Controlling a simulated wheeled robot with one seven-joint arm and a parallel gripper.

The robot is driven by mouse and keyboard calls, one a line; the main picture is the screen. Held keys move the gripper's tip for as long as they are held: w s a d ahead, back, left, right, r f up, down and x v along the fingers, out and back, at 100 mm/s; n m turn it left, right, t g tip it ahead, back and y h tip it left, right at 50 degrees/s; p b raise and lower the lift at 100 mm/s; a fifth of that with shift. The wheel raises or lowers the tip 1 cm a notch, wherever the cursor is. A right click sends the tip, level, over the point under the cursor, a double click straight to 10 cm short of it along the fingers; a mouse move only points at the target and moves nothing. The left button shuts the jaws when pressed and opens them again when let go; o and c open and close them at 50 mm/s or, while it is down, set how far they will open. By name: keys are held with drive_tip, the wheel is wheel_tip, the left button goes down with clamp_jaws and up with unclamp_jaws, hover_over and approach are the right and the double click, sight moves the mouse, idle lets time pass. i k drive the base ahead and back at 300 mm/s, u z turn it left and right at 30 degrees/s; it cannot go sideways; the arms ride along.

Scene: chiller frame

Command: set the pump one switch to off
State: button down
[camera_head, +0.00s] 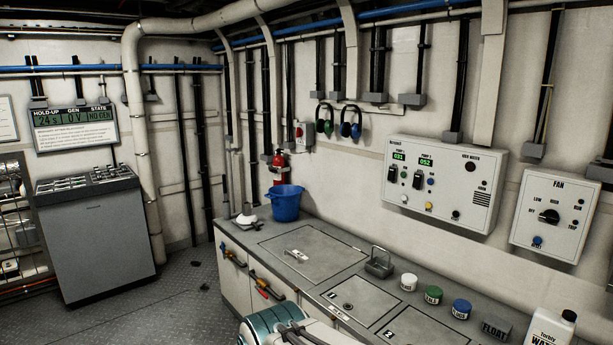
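The white pump control box (440,182) is fixed to the back wall, right of centre. Its left display (398,156) reads about 031 in green, and the right display (425,162) reads about 052. Below the left display is a small black switch (404,174), which appears to be the pump one switch. A similar black switch (418,180) sits to its right under the second display. Both are too small for me to tell their positions. Part of my own arm shows at the bottom edge, well below the box. My gripper is not in view.
A grey counter (375,262) runs below the box. On it stand a blue bucket (285,202), a metal holder (379,263), several lidded jars, a FLOAT block (495,328) and a white bottle (553,326). A fan box (555,214) hangs to the right. The wall before the switches is clear.

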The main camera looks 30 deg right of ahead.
sight(391, 175)
drive_tip(key=z, duration=0.2)
drive_tip(key=i, duration=1.25)
drive_tip(key=z, duration=1.4)
drive_tip(key=i, duration=0.6)
drive_tip(key=z, duration=0.7)
